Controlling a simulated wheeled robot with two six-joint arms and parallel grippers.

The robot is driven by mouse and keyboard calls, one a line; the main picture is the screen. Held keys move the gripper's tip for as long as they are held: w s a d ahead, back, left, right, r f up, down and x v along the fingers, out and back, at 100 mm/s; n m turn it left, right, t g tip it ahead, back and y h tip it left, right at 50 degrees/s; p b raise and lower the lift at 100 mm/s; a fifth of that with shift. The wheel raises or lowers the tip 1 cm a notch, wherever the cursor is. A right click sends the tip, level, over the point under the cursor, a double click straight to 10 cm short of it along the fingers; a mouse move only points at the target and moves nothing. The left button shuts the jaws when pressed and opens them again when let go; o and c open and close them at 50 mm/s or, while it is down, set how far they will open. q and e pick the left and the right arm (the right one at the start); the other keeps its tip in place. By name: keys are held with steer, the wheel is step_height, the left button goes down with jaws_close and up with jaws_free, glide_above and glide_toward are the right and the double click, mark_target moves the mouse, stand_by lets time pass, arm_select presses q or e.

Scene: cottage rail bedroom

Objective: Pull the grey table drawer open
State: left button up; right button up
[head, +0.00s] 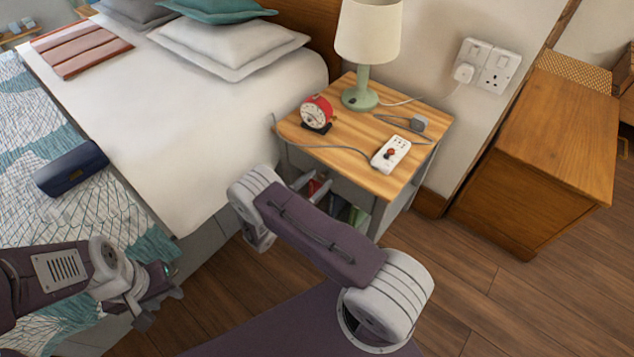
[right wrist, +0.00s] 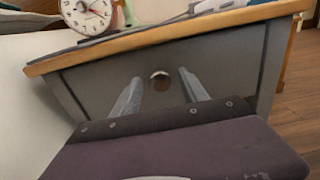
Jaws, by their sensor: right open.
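The bedside table (head: 345,152) has a light wooden top and a grey body; in the right wrist view its grey drawer front (right wrist: 225,65) fills the middle, under the wooden edge. The drawer looks closed. A small round knob (right wrist: 160,81) sits near the middle of the front. My right gripper (right wrist: 159,76) is open, with one finger on each side of the knob; whether they touch it I cannot tell.
On the tabletop are a lamp (head: 369,32), a red alarm clock (head: 317,112), a white power strip (head: 391,154) and cables. The bed (head: 215,105) is close at the left. A wooden cabinet (head: 545,140) stands right. Wooden floor (head: 500,300) is clear at lower right.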

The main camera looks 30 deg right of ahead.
steer(key=shift+c, duration=0.3)
jaws_close()
stand_by(1.1)
